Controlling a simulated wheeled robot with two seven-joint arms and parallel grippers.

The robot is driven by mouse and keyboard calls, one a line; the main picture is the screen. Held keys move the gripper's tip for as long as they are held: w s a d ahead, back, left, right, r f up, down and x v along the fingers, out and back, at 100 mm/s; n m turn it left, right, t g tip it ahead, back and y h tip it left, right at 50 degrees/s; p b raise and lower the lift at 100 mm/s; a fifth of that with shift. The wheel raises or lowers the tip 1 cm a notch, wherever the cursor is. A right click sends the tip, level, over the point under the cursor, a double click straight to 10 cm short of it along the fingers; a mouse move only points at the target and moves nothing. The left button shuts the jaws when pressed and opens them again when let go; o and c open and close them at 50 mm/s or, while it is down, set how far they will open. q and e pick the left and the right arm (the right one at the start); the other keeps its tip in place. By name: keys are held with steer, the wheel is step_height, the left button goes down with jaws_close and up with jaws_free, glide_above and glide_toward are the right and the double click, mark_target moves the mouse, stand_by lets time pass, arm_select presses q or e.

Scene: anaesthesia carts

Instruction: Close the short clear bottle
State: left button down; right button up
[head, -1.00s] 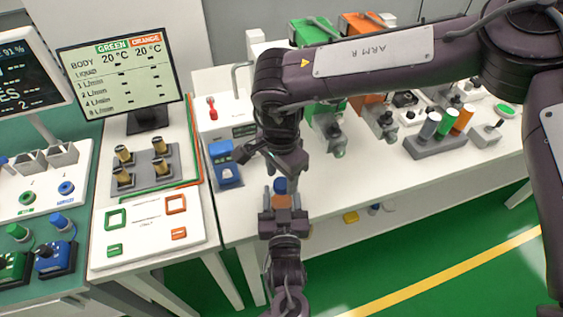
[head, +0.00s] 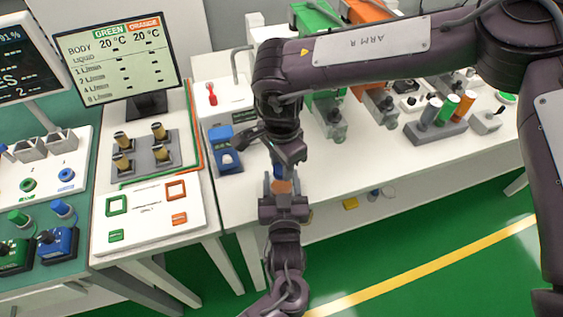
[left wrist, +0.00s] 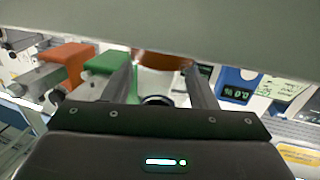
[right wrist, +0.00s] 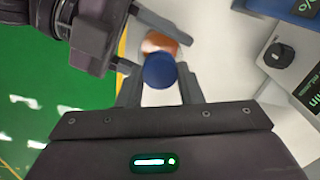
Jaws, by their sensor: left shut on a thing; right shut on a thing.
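The short clear bottle, with orange contents, is held by my left gripper (head: 284,203) in front of the white table. Its orange part (head: 282,187) shows in the head view, and the bottle (left wrist: 160,78) lies between the fingers in the left wrist view. A blue cap (right wrist: 159,71) sits between the fingers of my right gripper (right wrist: 158,92), directly in line with the bottle (right wrist: 165,43). In the head view the cap (head: 278,173) is just above the orange part, under my right gripper. I cannot tell whether cap and bottle neck touch.
A blue device (head: 224,150) stands on the white table (head: 235,200) close to my right gripper. A rack with several coloured cylinders (head: 437,128) stands farther right. A monitor (head: 120,62) is at left. Green floor is open in front.

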steer(key=m, duration=1.8)
steer(key=shift+f, duration=0.1)
steer(key=m, duration=1.8)
steer(key=o, duration=1.1)
steer(key=shift+c, duration=0.2)
